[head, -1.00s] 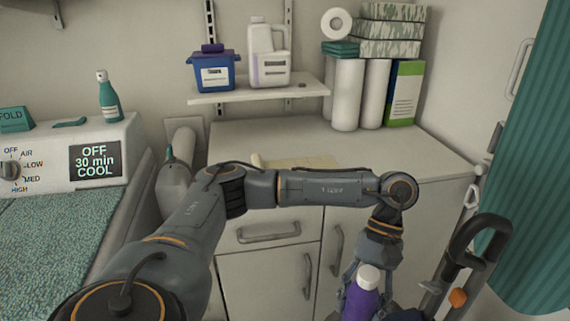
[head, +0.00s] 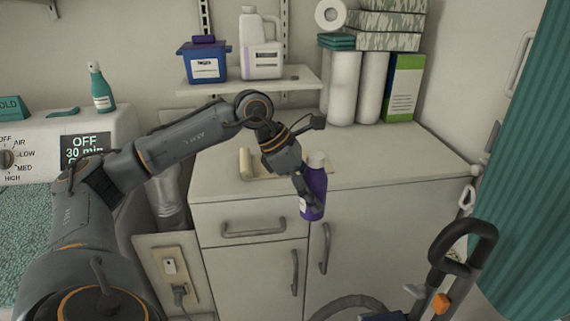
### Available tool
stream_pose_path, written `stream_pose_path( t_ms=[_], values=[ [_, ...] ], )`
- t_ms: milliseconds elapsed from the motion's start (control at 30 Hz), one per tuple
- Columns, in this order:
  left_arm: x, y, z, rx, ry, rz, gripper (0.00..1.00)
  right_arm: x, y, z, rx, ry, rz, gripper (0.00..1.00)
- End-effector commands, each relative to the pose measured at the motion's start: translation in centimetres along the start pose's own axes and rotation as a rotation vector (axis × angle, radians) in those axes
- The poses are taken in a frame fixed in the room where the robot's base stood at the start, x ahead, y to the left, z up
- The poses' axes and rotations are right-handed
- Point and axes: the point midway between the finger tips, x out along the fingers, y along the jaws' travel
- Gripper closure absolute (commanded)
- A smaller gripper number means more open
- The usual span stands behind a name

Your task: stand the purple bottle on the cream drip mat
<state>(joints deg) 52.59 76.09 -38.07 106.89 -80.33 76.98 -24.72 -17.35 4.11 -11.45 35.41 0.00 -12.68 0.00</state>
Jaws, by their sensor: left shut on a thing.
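The purple bottle (head: 316,183) has a white cap and a pale label. It is upright, in front of the counter's front edge in the picture. My left gripper (head: 309,199) is shut on its body. The cream drip mat (head: 262,174) lies on the counter behind the gripper and bottle, which hide much of it. Whether the bottle is over the counter or in front of it is hard to tell. My right gripper is not in view.
The counter (head: 400,160) is clear to the right of the mat. Paper rolls (head: 343,88) and boxes stand at its back. A shelf (head: 222,88) above holds a blue tub (head: 205,66) and a white jug (head: 261,50). A cart handle (head: 463,245) stands at front right.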

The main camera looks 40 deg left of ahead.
Motion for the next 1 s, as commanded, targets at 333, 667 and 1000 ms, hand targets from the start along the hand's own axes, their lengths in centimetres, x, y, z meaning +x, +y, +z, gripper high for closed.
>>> stream_pose_path(
  t_ms=[333,667,1000],
  values=[
    [-5.4,3.9,0.1,-0.450,-0.004,0.296,0.99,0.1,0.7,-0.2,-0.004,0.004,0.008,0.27],
    [-11.9,7.0,0.0,-0.937,-0.007,0.605,0.99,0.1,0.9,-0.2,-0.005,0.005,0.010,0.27],
    [-14.6,9.6,-0.8,-1.185,0.004,0.758,0.99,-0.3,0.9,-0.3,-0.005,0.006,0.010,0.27]
  ],
)
